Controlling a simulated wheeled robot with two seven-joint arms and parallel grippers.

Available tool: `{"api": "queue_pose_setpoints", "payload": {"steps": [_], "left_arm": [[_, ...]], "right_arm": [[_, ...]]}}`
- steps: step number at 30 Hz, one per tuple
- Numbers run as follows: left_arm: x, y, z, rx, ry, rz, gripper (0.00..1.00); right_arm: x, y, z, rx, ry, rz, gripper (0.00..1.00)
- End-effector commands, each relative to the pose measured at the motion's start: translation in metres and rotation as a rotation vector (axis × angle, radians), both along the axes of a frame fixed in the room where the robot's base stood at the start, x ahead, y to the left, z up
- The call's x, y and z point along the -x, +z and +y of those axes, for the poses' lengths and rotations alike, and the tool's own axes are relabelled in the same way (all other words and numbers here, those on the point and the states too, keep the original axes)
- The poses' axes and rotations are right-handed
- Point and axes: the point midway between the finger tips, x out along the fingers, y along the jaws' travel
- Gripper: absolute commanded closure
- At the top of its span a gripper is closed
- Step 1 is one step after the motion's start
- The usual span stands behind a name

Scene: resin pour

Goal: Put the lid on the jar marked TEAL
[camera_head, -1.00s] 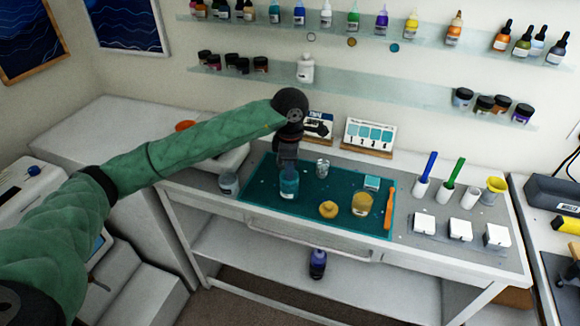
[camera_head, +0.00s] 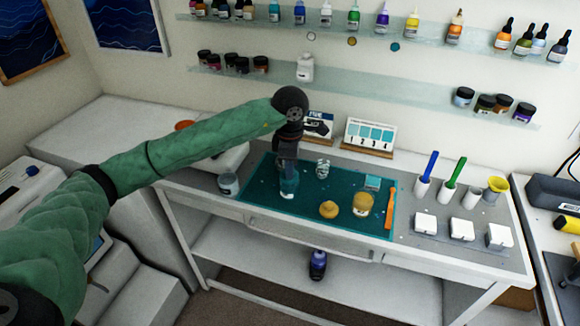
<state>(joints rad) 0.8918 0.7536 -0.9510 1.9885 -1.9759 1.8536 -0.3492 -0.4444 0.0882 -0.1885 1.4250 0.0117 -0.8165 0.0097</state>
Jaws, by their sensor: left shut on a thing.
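My left gripper (camera_head: 289,172) points straight down at the left part of the teal mat (camera_head: 258,200). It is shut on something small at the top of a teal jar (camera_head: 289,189). This looks like the lid, but the fingers mostly hide it. I cannot tell whether it is fully seated on the jar. The jar stands upright, and I cannot read its label. A round yellow piece (camera_head: 328,209), perhaps another lid, lies on the mat beside an amber-filled jar (camera_head: 362,203). My right gripper is not in view.
A small clear cup (camera_head: 322,168) stands right of the gripper. A grey jar (camera_head: 228,184) stands left of the mat. An orange stick (camera_head: 390,208) lies along the mat's right side. White blocks (camera_head: 461,228) and upright brushes (camera_head: 427,176) stand further right. The mat's front middle is clear.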

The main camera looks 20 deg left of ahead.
Motion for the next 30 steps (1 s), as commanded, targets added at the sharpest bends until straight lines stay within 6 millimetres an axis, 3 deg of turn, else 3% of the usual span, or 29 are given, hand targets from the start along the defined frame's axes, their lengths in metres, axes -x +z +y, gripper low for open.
{"api": "queue_pose_setpoints", "payload": {"steps": [6, 7, 10, 16, 20, 30], "left_arm": [[0.0000, 0.0001, 0.0000, 0.000, 0.000, 0.000, 0.99], [0.0000, 0.0001, 0.0000, 0.000, 0.000, 0.000, 0.72], [0.0000, 0.0001, 0.0000, 0.000, 0.000, 0.000, 0.52], [0.0000, 0.0000, 0.0000, 0.000, 0.000, 0.000, 0.52], [0.0001, 0.0000, -0.0001, 0.000, 0.000, 0.000, 0.30], [0.0000, 0.0012, -0.0001, 0.000, 0.000, 0.000, 0.30]], "right_arm": [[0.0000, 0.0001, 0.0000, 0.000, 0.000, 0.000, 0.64], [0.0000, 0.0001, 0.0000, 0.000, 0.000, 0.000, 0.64], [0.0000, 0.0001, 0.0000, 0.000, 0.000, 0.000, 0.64], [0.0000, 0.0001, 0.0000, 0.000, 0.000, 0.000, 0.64], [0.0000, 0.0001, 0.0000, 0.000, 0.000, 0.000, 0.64], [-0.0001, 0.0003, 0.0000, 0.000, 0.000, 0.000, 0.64]]}}
